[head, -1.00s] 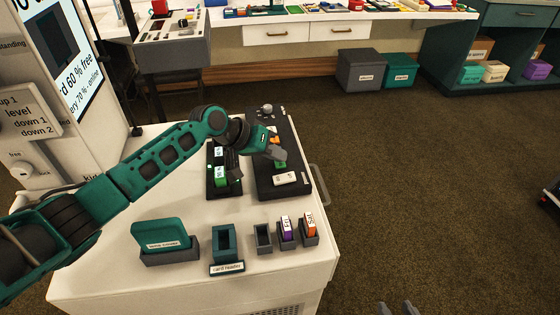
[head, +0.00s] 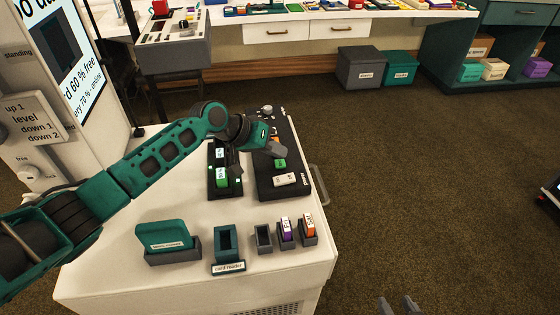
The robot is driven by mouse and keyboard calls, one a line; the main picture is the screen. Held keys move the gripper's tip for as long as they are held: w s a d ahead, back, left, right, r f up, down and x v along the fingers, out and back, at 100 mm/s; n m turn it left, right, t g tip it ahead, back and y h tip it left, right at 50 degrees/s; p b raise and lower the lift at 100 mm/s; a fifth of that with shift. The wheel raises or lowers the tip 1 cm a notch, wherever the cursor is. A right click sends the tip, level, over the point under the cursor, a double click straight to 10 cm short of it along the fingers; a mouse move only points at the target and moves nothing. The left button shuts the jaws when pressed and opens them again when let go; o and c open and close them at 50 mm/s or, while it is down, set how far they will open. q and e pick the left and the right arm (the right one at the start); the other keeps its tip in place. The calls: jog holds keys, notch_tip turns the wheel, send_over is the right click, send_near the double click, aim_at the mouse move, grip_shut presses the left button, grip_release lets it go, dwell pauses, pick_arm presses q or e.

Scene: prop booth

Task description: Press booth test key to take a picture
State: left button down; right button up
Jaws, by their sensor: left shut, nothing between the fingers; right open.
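A dark control panel (head: 266,190) lies on the white cart, with a green key (head: 280,163) and a wide white key (head: 284,180) on it. I cannot read which key is the test key. My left gripper (head: 278,151) is shut and empty, over the panel just beyond the green key. It hides part of the panel; I cannot tell whether it touches anything. A smaller black unit (head: 213,190) with green-and-white blocks stands to the left. My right gripper (head: 398,305) is open and empty at the bottom edge, right of the cart.
On the cart's front stand a green item in a grey holder (head: 180,258), a card reader (head: 226,240), and small holders with purple (head: 287,231) and orange (head: 308,226) cards. A booth wall with a screen (head: 80,90) rises at left.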

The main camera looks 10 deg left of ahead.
aim_at(276, 163)
pick_arm(q)
notch_tip(276, 163, up, 5)
jog(key=p, duration=0.4)
jog(key=shift+f, duration=0.1)
dwell(0.5)
